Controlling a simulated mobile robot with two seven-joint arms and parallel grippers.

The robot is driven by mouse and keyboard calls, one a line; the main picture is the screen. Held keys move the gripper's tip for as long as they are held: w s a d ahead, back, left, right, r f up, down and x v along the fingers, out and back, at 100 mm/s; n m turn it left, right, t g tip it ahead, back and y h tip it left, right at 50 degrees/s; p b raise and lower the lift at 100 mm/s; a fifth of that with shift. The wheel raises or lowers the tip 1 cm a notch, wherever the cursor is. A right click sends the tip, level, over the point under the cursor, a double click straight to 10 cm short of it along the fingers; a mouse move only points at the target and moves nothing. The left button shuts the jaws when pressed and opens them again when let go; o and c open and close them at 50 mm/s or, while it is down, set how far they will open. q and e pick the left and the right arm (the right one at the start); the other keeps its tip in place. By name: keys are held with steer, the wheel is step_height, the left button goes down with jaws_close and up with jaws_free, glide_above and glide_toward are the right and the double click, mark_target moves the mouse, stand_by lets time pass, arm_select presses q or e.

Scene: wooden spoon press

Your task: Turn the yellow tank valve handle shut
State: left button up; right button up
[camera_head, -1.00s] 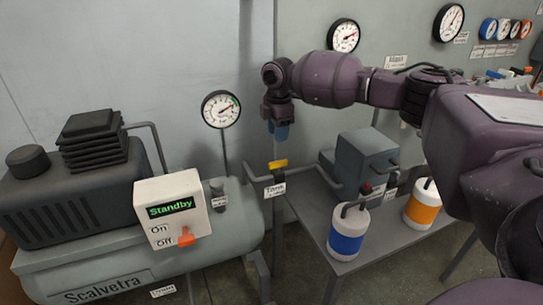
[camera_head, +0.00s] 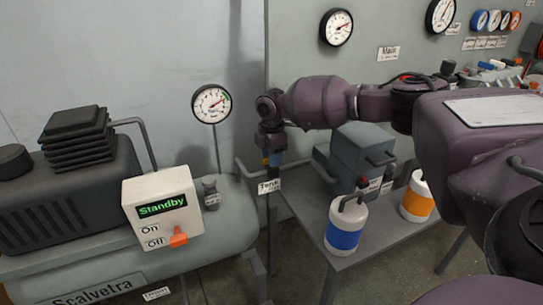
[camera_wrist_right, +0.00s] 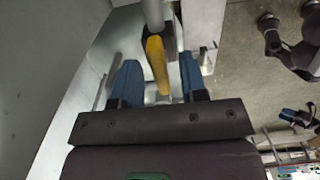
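The yellow tank valve handle (camera_wrist_right: 157,62) shows in the wrist view as a narrow bar. It lies between the two blue fingers of my right gripper (camera_wrist_right: 158,82), with gaps on both sides. The gripper is open around it. In the head view my right gripper (camera_head: 272,158) points down at the valve, just above the Tank label (camera_head: 269,186), and hides most of the handle.
A control box (camera_head: 162,212) reading Standby and a pressure gauge (camera_head: 212,104) are left of the valve. A grey block (camera_head: 355,155), a blue-banded canister (camera_head: 345,228) and an orange-banded canister (camera_head: 417,198) are on the bench to the right.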

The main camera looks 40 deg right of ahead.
jaws_close()
